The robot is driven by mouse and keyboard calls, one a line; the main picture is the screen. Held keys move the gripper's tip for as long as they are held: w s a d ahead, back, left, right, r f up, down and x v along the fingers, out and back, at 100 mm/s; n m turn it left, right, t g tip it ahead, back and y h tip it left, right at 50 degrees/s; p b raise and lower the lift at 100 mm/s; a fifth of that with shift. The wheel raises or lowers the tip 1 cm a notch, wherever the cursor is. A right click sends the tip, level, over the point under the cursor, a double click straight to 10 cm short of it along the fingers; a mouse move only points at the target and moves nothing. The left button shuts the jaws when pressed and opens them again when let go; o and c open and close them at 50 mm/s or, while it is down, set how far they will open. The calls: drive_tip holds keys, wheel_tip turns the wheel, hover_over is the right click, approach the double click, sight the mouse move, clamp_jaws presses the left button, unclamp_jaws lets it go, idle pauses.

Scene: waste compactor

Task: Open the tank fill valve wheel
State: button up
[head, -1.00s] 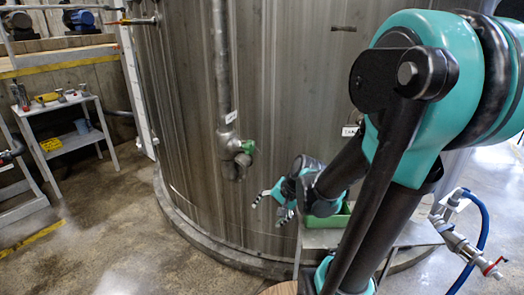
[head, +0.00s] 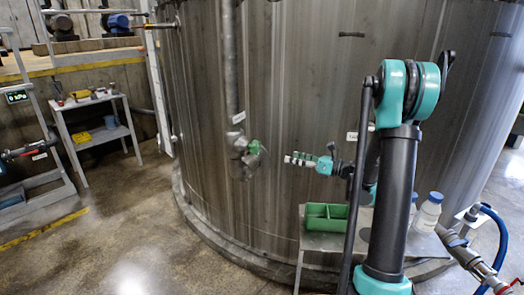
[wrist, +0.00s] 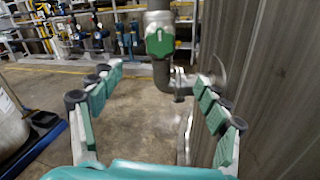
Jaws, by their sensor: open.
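A grey vertical pipe runs down the tank (head: 300,60) wall and ends in a valve with a green handle (head: 254,147). The head view is too small to show a wheel shape. In the wrist view the green handle (wrist: 160,40) faces me on the pipe, beyond and slightly above the fingertips. My gripper (head: 288,159) is to the right of the valve at nearly the same height, pointing left at it and apart from it. In the wrist view my gripper (wrist: 158,74) is open, its fingers spread wide with nothing between them.
The tank wall (wrist: 275,80) is close along the right of the wrist view. A grey cart (head: 100,130) stands left; the floor before the tank is clear.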

sight(258, 149)
drive_tip(key=x, duration=1.7)
drive_tip(key=shift+a, duration=0.1)
drive_tip(key=c, duration=1.2)
